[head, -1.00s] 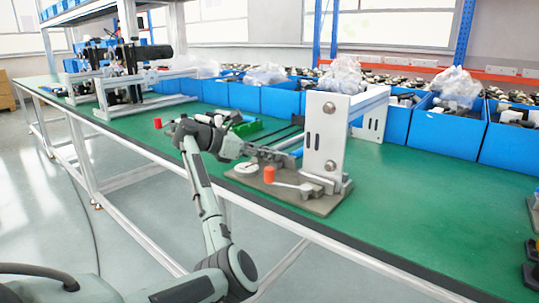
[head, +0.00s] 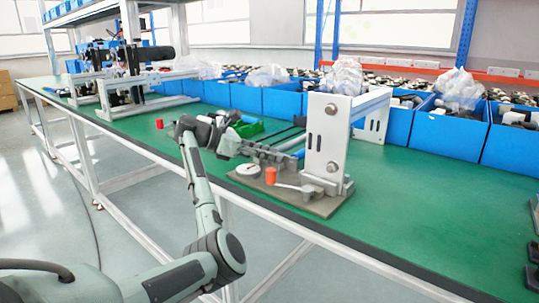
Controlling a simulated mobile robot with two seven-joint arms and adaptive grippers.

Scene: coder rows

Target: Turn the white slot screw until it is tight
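A low, round white piece (head: 247,169), which looks like the slot screw, sits at the left end of the fixture's dark base plate (head: 318,207) on the green bench. Its slot is too small to make out. My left gripper (head: 231,148) is just behind and above it, against the fixture's grey toothed block (head: 270,152). They appear apart, but I cannot be sure. The fingertips blend with the grey block, so I cannot tell whether they are open.
A red-orange cylinder (head: 270,176) and a silver lever (head: 296,187) are right of the white piece. A tall white bracket (head: 326,135) stands behind them. Blue bins (head: 432,136) line the back.

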